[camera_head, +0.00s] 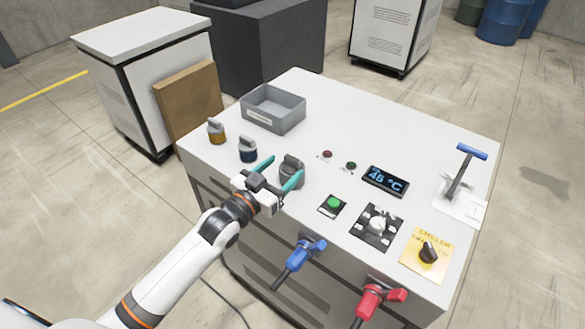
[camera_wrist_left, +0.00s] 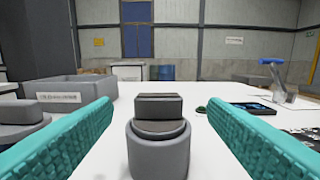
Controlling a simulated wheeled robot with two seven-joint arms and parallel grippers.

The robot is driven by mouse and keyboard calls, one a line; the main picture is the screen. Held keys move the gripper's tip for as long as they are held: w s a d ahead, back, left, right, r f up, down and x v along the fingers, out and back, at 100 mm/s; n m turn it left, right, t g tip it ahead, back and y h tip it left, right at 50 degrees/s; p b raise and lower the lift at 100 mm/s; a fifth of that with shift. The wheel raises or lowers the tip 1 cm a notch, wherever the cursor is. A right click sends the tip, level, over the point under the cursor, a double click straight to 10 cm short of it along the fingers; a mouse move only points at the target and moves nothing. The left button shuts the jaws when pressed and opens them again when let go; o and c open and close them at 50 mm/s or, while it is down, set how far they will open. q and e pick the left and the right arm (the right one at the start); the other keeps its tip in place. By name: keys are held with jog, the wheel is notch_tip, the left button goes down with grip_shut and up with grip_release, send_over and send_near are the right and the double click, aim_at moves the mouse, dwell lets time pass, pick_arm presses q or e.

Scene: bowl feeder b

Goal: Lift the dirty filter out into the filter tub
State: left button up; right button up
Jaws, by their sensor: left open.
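A grey cylinder with a ridged grip on top (camera_head: 291,172) stands upright on the white bench top; I take it for the filter, but cannot tell if it is dirty. In the left wrist view the cylinder (camera_wrist_left: 158,154) is centred ahead. My left gripper (camera_head: 284,167) is open, its teal fingers apart at either side of the cylinder; I see no clear contact. The grey open tub (camera_head: 290,119) stands at the bench's back left corner; its inside looks empty. It also shows at left in the left wrist view (camera_wrist_left: 60,97). My right gripper is out of view.
An amber-based knob (camera_head: 216,131) and a blue-based knob (camera_head: 248,150) stand left of the cylinder. A green button (camera_head: 333,204), display (camera_head: 386,181), dial panel (camera_head: 376,226) and lever (camera_head: 463,172) lie right. Blue (camera_head: 299,258) and red (camera_head: 374,301) valve handles project from the front.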

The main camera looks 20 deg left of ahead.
aim_at(290, 163)
pick_arm(q)
jog(key=x, duration=0.2)
jog(key=p+x, duration=0.1)
jog(key=x, duration=0.2)
jog(key=shift+a+f, duration=0.1)
jog(key=shift+f, duration=0.1)
jog(key=shift+s, duration=0.1)
jog(key=c, duration=1.1)
